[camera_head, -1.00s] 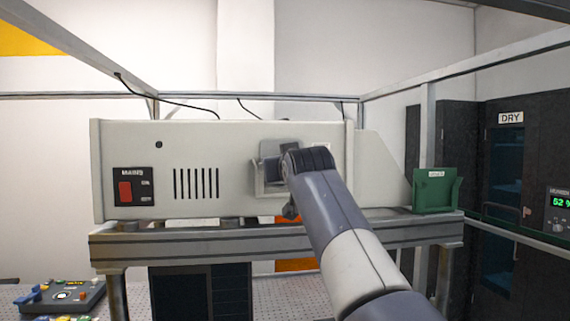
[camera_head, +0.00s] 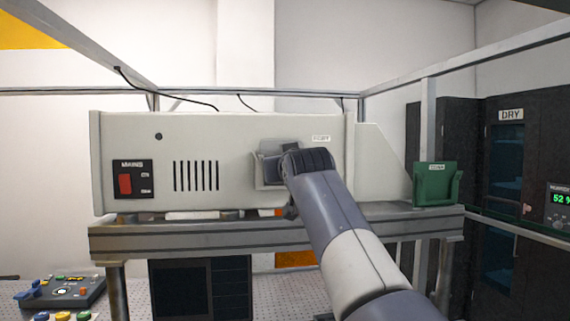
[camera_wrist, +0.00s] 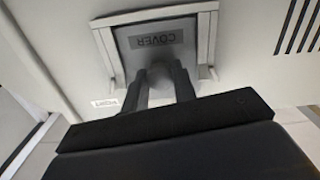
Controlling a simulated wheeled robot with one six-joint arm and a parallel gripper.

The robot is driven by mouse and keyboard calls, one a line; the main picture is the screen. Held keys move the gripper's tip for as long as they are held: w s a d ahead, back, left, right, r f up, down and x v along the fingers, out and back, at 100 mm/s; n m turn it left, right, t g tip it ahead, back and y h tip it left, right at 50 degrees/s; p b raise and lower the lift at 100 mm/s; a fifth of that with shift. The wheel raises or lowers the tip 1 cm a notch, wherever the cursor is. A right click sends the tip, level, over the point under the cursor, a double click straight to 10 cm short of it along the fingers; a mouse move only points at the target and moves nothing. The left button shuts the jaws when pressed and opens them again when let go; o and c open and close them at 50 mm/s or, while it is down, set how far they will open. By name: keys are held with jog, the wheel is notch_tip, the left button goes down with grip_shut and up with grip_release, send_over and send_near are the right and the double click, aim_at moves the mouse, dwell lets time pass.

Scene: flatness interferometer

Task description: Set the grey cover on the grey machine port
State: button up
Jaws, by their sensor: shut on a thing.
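The grey cover (camera_wrist: 155,42), a flat plate marked COVER with a round knob, sits in front of the machine port (camera_wrist: 206,45). In the wrist view it lies between the port's pale side rails, close to the cross rail. My gripper (camera_wrist: 161,76) is shut on the cover's knob. In the head view the cover (camera_head: 272,146) shows at the upper part of the port frame (camera_head: 256,174), and my wrist hides its right side. I cannot tell whether the cover rests fully against the port.
The pale machine (camera_head: 230,135) stands on a grey bench (camera_head: 180,238), with a mains switch (camera_head: 126,184) and vent slots to the left of the port. A green holder (camera_head: 434,186) stands at the right on the bench. A control box (camera_head: 62,293) is at lower left.

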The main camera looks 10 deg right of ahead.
jog(key=shift+f, duration=0.1)
jog(key=o, duration=1)
jog(key=s+b, duration=0.3)
jog(key=s, duration=0.8)
jog(key=shift+a+b, duration=0.15)
jog(key=shift+b, duration=0.25)
jog(key=shift+w, duration=0.15)
jog(key=w+p, duration=0.1)
jog(key=w, duration=0.2)
jog(key=w+p, duration=0.2)
jog(key=w, duration=0.2)
jog(key=w+p, duration=0.1)
jog(key=w, duration=0.2)
jog(key=shift+w+r, duration=0.3)
jog(key=shift+r, duration=0.05)
